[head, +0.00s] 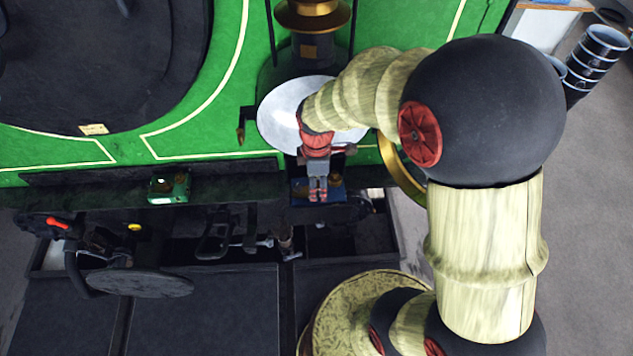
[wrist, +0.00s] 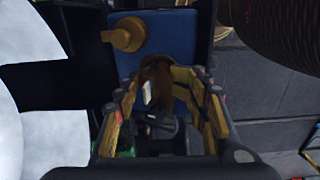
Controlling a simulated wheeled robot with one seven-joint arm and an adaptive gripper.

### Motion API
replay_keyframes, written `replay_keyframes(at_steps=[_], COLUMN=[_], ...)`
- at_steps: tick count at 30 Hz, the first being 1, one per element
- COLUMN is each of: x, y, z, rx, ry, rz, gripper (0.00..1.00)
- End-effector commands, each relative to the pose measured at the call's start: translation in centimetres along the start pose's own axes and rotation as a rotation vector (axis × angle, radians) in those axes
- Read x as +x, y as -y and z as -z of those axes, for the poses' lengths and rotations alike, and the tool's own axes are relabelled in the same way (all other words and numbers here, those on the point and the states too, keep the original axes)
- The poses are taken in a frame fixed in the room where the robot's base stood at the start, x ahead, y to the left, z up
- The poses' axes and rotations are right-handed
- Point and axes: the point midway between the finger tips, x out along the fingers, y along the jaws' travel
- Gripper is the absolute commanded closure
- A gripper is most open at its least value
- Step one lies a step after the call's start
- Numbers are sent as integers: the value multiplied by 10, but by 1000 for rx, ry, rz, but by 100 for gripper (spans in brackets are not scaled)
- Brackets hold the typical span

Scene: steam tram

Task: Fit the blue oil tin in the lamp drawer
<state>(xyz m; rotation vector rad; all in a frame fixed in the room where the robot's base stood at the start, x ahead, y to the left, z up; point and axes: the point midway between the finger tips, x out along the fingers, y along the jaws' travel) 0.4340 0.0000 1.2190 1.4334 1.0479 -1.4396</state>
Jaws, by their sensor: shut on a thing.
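The blue oil tin (head: 337,194) shows in the head view under my gripper (head: 318,190), at the dark ledge below the green tram side. In the wrist view the tin (wrist: 178,35) has a blue top with a brass cap (wrist: 124,34) on its left. My gripper (wrist: 168,92) is shut on the tin, around a brown upright part that looks like its handle. The fingers hide part of the tin, and I cannot tell whether it touches the ledge. I cannot surely pick out the lamp drawer; dark open bays show below the ledge.
A small green box (head: 169,187) stands on the ledge to the left. Below it are a red-tipped lever (head: 58,223) and a dark round plate (head: 138,283). A pale disc (head: 290,112) lies just behind my gripper. Stacked dark buckets (head: 597,57) stand at the far right.

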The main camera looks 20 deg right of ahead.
Motion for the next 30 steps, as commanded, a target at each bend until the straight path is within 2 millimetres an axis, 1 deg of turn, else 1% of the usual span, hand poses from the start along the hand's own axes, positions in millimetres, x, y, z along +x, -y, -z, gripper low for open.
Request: replay_keyframes(at_steps=[17,30], x=[-1,3], y=[-3,-10], z=[1,2], rx=[0,0], ry=[-2,-2], rz=[-6,-7], gripper=[100,100])
